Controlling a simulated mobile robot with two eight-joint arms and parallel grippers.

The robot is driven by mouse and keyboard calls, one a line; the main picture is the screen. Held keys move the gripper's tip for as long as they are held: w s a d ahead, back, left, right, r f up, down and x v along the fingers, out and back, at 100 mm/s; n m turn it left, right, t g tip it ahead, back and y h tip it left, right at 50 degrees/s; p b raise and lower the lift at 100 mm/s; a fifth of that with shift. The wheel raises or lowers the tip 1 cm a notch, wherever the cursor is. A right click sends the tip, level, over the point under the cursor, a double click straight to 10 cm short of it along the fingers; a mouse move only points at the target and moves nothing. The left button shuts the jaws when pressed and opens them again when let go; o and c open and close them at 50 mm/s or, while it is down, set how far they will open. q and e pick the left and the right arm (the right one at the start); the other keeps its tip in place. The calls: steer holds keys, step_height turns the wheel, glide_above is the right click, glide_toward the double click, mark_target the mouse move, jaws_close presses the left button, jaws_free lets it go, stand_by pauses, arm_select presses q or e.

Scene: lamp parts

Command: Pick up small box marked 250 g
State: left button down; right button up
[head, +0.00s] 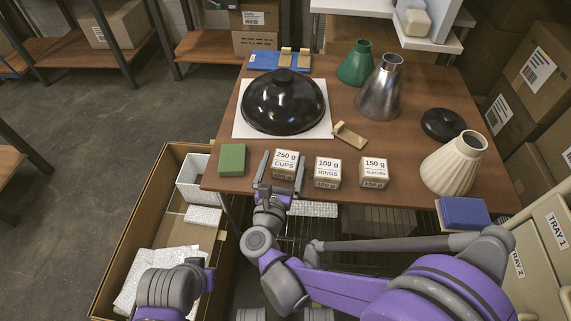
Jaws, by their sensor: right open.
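The small box marked 250 g (286,158), labelled "CUPS", stands upright near the front edge of the wooden table in the head view. My right gripper (280,170) is open, with one finger at the box's left side and the other at its right side. Narrow gaps seem to show beside the box; contact is unclear. The box's lower front is partly hidden by the gripper. Part of my left arm shows at the bottom left, but its fingers cannot be made out.
Boxes marked 100 g (327,172) and 150 g (374,172) stand close to the right. A green block (232,160) is at the left. Behind are a black dome (284,100) and a tan piece (348,135). A cardboard crate (130,238) stands below left.

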mark_target(288, 151)
steer(key=x, duration=0.4)
steer(key=shift+w+d+f+b, duration=0.1)
steer(key=shift+w+d+b, duration=0.1)
steer(key=shift+b, duration=0.15)
steer(key=shift+c, duration=0.3)
steer(key=c, duration=1.4)
